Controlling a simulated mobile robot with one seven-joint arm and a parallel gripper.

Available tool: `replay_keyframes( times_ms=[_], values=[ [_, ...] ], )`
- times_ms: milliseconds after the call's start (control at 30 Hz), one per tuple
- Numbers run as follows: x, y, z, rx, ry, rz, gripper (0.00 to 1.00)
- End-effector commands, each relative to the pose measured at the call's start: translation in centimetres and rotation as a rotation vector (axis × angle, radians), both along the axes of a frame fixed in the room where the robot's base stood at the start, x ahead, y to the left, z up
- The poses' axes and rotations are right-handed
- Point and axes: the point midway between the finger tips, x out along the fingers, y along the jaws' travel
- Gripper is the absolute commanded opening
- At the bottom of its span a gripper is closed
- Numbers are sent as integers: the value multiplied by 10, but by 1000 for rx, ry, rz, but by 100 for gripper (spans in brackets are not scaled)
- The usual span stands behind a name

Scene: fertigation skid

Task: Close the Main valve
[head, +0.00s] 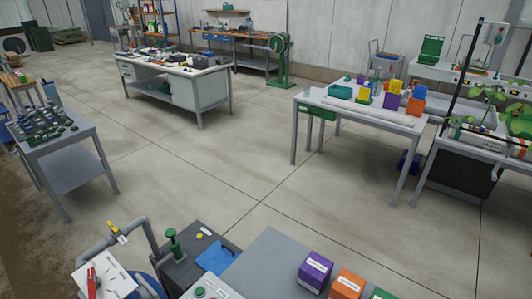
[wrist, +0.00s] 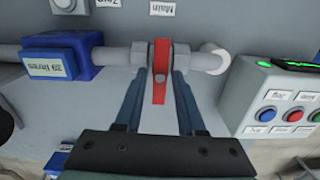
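The Main valve shows in the wrist view as a red lever handle (wrist: 160,72) on a light grey pipe fitting (wrist: 183,57). The lever stands across the pipe, pointing toward my gripper. A white label reading "Main" (wrist: 163,8) sits above it, upside down. My gripper (wrist: 157,88) is open, with one dark blue finger on each side of the lever. Gaps show between the lever and both fingers, so I see no grip on it. I cannot make out my gripper in the head view.
In the wrist view, a blue meter (wrist: 83,54) sits on the pipe left of the valve. A grey control box (wrist: 280,98) with blue and red buttons stands at right. In the head view, a yellow-handled valve (head: 116,231) is on a pipe, and open floor (head: 225,165) lies beyond.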

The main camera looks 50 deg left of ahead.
Motion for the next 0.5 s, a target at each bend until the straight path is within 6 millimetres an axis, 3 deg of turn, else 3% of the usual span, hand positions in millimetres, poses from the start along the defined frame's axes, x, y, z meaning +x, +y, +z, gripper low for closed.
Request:
replay_keyframes(
  times_ms=[500],
  values=[
    [1,1,9,1,-2,2,52]
  ],
)
